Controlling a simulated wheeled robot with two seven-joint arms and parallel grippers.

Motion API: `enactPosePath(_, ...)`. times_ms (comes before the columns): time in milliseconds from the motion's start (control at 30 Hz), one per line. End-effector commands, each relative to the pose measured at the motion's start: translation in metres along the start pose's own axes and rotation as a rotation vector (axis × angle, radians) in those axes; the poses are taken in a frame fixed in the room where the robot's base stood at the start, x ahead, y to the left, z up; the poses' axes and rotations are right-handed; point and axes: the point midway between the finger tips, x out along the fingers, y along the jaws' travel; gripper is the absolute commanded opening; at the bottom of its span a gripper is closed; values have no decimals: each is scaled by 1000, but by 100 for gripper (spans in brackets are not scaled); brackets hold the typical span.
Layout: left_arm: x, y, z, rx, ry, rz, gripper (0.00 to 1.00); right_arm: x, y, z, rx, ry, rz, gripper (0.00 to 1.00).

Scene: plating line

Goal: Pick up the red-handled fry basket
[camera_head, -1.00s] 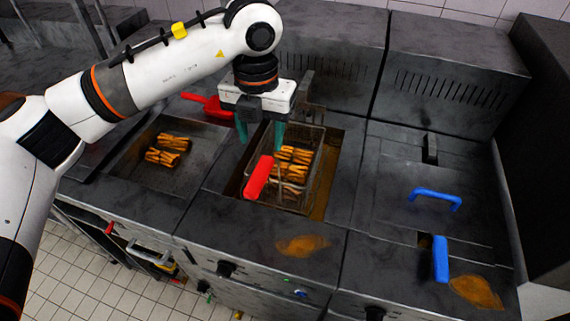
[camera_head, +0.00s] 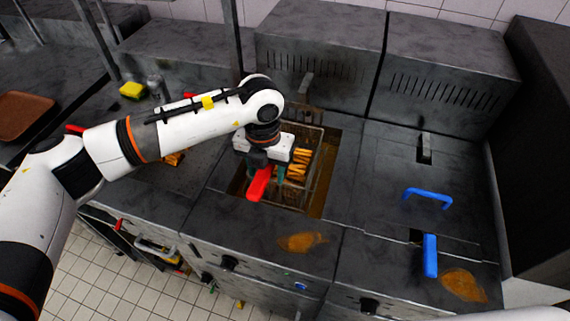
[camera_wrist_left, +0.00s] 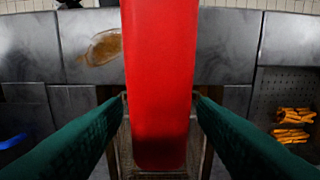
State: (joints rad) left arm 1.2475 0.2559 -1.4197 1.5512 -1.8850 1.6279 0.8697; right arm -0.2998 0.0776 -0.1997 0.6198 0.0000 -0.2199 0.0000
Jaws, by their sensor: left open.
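The fry basket (camera_head: 314,150) hangs in the middle fryer well with fries (camera_head: 299,165) in it. Its red handle (camera_head: 260,184) points toward the front edge. My left gripper (camera_head: 266,171) is open, pointing down over the handle's rear part. In the left wrist view the red handle (camera_wrist_left: 157,80) runs between the two green fingers (camera_wrist_left: 157,112), with a gap on each side. The gripper and wrist hide part of the basket. My right gripper is in neither view.
To the right is a closed fryer lid with a blue handle (camera_head: 428,197) and another blue handle (camera_head: 430,256) in front. More fries (camera_wrist_left: 292,125) lie in the left well. A yellow block (camera_head: 132,90) and a brown tray (camera_head: 24,114) are at the back left.

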Motion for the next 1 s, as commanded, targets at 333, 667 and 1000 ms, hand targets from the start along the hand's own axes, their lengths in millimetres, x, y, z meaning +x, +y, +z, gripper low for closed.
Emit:
enactPosePath(333,-1,0,0,0,0,0,0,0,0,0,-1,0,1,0)
enactPosePath(667,-3,0,-1,0,5,1,0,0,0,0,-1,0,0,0)
enactPosePath(1000,-16,0,-2,1,7,1,0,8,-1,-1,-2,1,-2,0)
